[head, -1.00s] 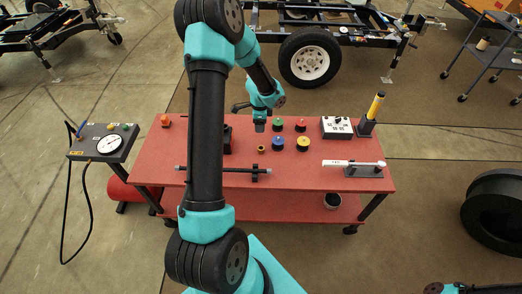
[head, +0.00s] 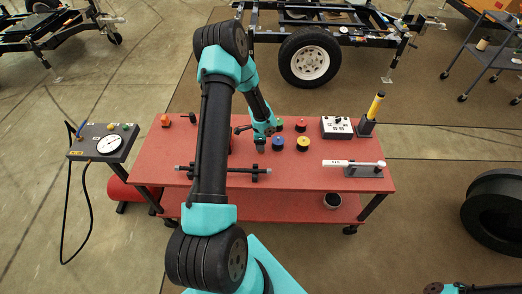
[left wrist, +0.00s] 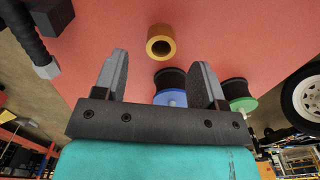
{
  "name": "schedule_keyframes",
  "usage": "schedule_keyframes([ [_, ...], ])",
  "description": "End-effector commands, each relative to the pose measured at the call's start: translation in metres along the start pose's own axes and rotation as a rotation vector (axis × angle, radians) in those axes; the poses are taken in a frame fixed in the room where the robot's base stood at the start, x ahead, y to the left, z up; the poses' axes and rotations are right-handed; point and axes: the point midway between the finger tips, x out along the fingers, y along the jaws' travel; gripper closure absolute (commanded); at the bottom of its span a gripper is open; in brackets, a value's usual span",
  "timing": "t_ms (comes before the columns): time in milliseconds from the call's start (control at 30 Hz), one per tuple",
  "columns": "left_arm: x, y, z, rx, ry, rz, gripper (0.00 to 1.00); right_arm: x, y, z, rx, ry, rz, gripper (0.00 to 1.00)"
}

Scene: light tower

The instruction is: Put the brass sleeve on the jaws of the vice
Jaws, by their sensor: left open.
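The brass sleeve (left wrist: 160,31), a short hollow ring, stands on the red bench top in the left wrist view, ahead of my left gripper (left wrist: 162,66) and roughly between its two spread fingers, touching neither. My left gripper (head: 261,146) is open and empty above the bench in the head view, where it hides the sleeve. The vice (head: 232,140) is mostly hidden behind my left arm in the head view. A dark block with a grey end (left wrist: 52,14) at the upper left of the left wrist view looks like part of it.
Blue (head: 278,143), yellow (head: 303,143), red (head: 300,125) and green spools stand right of the gripper. A horizontal rod on a stand (head: 254,170) lies in front. A switch box (head: 337,126) and a white-handled tool (head: 352,164) are farther right.

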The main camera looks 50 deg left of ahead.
Motion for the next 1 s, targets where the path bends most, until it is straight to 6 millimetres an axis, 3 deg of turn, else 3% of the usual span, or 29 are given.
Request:
schedule_keyframes([
  [267,0.003,0.000,0.000,0.001,0.000,0.001,0.35,0.000,0.000,0.000,0.000,0.000,0.000,0.57],
  [700,0.050,-0.002,-0.002,0.000,0.000,0.001,0.35,0.000,0.000,0.000,0.000,0.000,0.000,0.57],
  [1000,0.052,-0.002,-0.003,0.001,0.000,0.000,0.35,0.000,0.000,0.000,0.000,0.000,0.000,0.57],
])
